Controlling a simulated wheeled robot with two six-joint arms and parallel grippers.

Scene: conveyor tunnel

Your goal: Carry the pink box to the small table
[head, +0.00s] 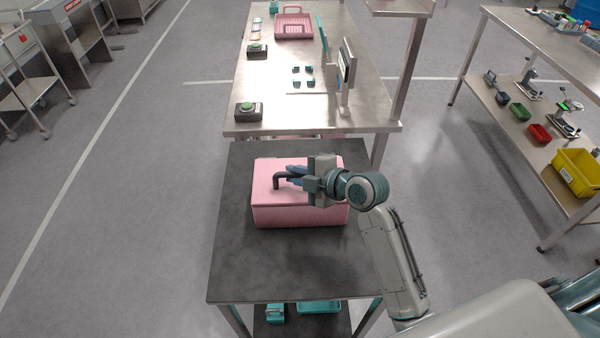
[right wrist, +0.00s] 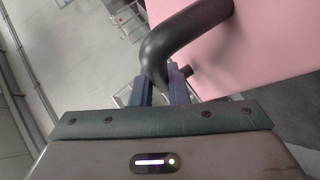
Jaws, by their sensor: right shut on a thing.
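The pink box (head: 300,213) stands upright on a dark-topped small table (head: 240,270) in the head view. It has a dark bent handle (head: 279,180) on its top. My right gripper (head: 288,178) reaches over the box from the right and is shut on that handle. In the right wrist view the black handle (right wrist: 185,35) passes at the fingertips (right wrist: 165,75), and the pink box surface (right wrist: 270,40) shows behind it. The left gripper is not in view.
A steel bench (head: 275,85) adjoins the small table's far side, with a pink basket (head: 294,25), green buttons and a stand on it. A shelf unit with a yellow bin (head: 577,170) stands at right. Open floor (head: 130,200) lies left.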

